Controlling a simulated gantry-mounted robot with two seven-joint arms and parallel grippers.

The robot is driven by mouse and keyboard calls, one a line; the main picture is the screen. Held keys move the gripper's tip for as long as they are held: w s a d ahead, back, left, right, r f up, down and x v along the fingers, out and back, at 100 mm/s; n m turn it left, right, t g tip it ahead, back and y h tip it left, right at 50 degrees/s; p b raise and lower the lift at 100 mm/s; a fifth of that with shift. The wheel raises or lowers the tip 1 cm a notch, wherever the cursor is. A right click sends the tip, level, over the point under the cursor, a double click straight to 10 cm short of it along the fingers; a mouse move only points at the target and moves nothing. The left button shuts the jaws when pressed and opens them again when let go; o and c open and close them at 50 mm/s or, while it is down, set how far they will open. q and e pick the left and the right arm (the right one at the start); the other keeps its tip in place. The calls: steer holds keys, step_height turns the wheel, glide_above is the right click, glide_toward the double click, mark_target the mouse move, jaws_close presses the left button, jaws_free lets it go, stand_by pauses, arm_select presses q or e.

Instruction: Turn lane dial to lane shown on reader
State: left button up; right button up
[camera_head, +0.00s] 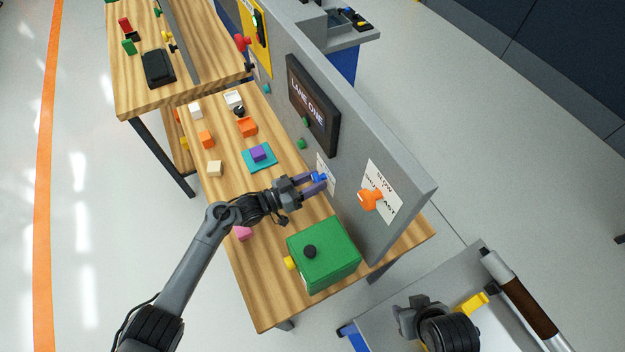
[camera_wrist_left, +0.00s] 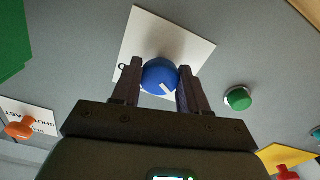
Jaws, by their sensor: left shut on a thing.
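The reader (camera_head: 313,105) is a dark screen on the grey upright panel, and it shows "LANE ONE". The lane dial (camera_head: 320,177) is a blue knob on a white card (camera_head: 326,168) below the reader. My left gripper (camera_head: 312,184) is shut on the dial. In the left wrist view the blue dial (camera_wrist_left: 160,76) sits between the two dark fingers, with a white pointer mark on its lower right part. The white card (camera_wrist_left: 165,35) lies behind it; only part of one mark shows at its left, and the rest of the lettering is hidden or unreadable.
An orange knob (camera_head: 370,199) on a slow-to-fast card is right of the dial. A green box (camera_head: 323,256) and several coloured blocks stand on the wooden bench (camera_head: 255,290). A cart (camera_head: 510,320) stands at lower right.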

stand_by(0.4)
arm_select(q)
steer(key=o, duration=1.1)
steer(key=shift+c, duration=0.2)
steer(key=p+v, duration=0.1)
steer(key=v, duration=1)
steer(key=shift+d+f, duration=0.1)
